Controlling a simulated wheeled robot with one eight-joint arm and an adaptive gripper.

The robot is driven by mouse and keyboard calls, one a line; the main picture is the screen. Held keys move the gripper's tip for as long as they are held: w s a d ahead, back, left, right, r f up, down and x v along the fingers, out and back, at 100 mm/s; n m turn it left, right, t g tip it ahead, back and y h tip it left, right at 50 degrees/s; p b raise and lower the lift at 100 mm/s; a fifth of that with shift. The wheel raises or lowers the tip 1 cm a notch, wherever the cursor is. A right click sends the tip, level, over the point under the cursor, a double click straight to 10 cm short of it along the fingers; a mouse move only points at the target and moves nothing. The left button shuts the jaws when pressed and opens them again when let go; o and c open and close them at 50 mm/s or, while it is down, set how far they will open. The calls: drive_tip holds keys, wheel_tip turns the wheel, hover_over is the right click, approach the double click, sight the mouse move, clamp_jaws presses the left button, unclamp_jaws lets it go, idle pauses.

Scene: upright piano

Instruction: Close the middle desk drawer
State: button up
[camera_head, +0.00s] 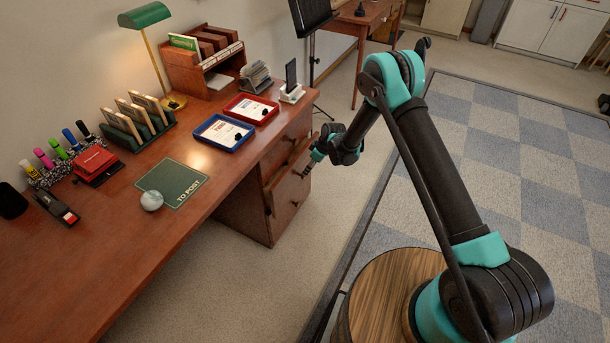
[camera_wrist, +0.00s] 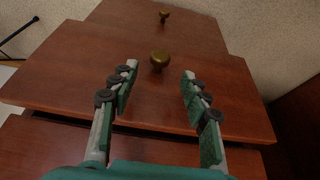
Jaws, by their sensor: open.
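The middle desk drawer (camera_head: 277,187) stands out a little from the reddish-brown desk's drawer stack in the head view. Its front (camera_wrist: 225,100) fills much of the wrist view and overhangs the panel below. A round brass knob (camera_wrist: 160,61) sits on it. My gripper (camera_head: 308,170) is close in front of the drawer. In the wrist view my gripper (camera_wrist: 159,71) is open, with its two fingers to either side below the knob. No clear contact with the drawer shows. The fingertips are small and hard to make out in the head view.
The desktop (camera_head: 130,240) holds trays, a lamp and stationery. Carpeted floor (camera_head: 350,185) is clear in front of the drawers.

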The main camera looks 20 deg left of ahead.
drive_tip(key=shift+x, duration=3.2)
drive_tip(key=shift+c, duration=0.3)
clamp_jaws()
